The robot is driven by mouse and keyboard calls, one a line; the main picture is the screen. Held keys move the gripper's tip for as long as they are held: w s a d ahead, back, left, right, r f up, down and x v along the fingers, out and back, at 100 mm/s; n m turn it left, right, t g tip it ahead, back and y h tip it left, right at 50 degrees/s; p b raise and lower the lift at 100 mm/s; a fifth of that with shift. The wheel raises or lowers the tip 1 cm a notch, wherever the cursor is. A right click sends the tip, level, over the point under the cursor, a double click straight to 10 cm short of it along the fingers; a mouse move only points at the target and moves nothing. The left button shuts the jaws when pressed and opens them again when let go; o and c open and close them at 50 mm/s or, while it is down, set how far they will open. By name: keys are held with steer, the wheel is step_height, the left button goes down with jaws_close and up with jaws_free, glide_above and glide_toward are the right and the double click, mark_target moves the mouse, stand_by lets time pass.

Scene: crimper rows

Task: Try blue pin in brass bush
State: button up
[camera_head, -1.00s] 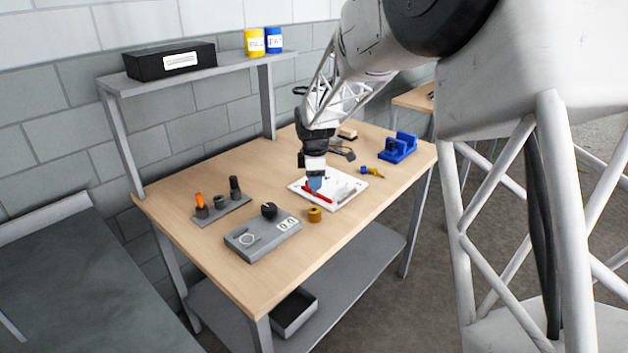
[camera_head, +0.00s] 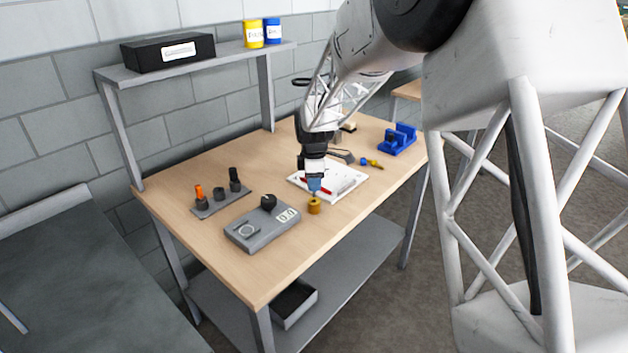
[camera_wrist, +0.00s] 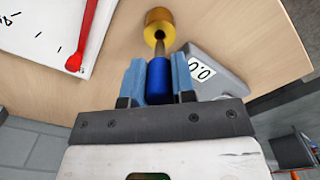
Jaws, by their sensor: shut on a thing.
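My gripper (camera_head: 314,186) is shut on the blue pin (camera_wrist: 159,80), whose blue handle sits between the two light blue fingers in the wrist view. The pin's thin metal tip points at the brass bush (camera_wrist: 159,25), right at its dark hole. I cannot tell whether the tip has entered the hole. The brass bush (camera_head: 314,206) stands on the bench in the head view, just below my gripper; the pin is hard to make out there.
A grey gauge box (camera_head: 262,226) with a black knob stands left of the bush. A white board (camera_head: 345,180) with a red pen (camera_wrist: 84,35) lies behind it. A holder (camera_head: 222,200), a blue vise (camera_head: 397,142) and a yellow-and-blue item (camera_head: 371,163) are also on the bench.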

mark_target(314, 197)
steer(key=shift+f, duration=1.85)
stand_by(3.6)
steer(key=shift+r, duration=0.45)
stand_by(0.8)
steer(key=shift+r, duration=1.45)
steer(key=shift+r, duration=0.45)
